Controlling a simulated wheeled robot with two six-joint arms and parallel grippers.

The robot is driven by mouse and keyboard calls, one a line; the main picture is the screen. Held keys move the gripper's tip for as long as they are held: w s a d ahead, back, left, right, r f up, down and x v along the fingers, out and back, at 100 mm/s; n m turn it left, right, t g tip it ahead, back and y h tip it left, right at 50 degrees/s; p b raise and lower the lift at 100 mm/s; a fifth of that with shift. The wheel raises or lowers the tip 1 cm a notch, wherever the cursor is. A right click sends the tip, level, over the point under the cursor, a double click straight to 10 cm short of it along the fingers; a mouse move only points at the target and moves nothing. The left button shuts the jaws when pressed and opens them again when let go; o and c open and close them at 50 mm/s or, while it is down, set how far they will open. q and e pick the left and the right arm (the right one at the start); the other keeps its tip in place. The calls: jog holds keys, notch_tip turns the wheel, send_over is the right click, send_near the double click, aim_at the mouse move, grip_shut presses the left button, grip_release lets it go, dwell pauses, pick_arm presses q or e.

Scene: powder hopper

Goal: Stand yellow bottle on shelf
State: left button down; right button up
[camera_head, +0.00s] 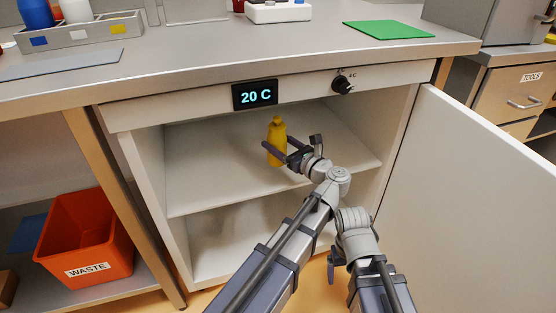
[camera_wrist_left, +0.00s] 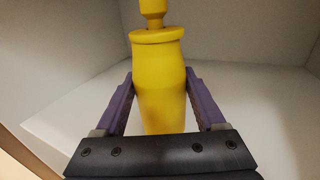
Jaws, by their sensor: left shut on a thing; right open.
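The yellow bottle (camera_head: 277,134) is upright inside the open white cabinet, over the upper shelf (camera_head: 222,165). My left gripper (camera_head: 276,149) is shut on the bottle's body. In the left wrist view the yellow bottle (camera_wrist_left: 161,85) stands between the two purple fingers of the left gripper (camera_wrist_left: 160,95), with its neck and cap above them. Whether its base touches the shelf is hidden. My right gripper (camera_head: 339,268) is open and empty, low in front of the cabinet.
The cabinet door (camera_head: 465,200) stands open at the right. The shelf around the bottle is bare. A display (camera_head: 255,95) reads 20 C beside a black knob (camera_head: 343,85) above the opening. An orange waste bin (camera_head: 85,235) is at the left.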

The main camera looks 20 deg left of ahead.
pick_arm(q)
jog(key=shift+f+b, duration=1.8)
pick_arm(e)
jog(key=shift+f, duration=1.8)
pick_arm(q)
jog(key=shift+f, duration=0.15)
grip_release()
pick_arm(e)
jog(key=shift+f, duration=0.1)
